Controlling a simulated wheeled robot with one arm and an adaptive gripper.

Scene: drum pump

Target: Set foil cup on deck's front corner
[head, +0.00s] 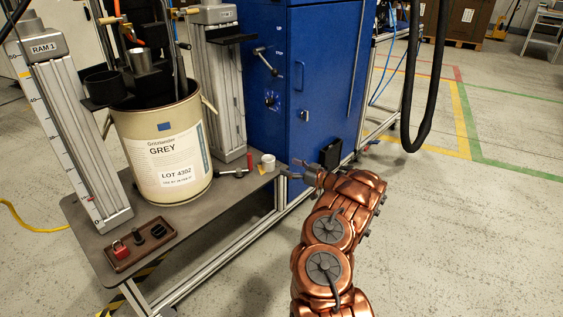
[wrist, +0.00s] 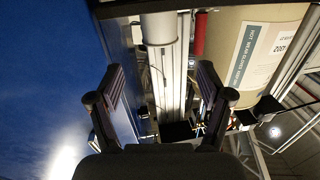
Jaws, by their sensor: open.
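A small pale cup (head: 268,162) stands upright on the grey deck (head: 215,208), at its right end near the corner by the blue cabinet. My gripper (head: 291,173) is just right of the cup in the head view. In the wrist view, my gripper (wrist: 160,85) is open, with its two dark fingers spread apart and nothing between them. The pale cup (wrist: 160,27) shows just beyond the fingertips, about midway between them. No contact between fingers and cup is visible.
A brown tray (head: 140,248) holds a red padlock and dark parts. The blue cabinet (head: 315,85) rises behind.

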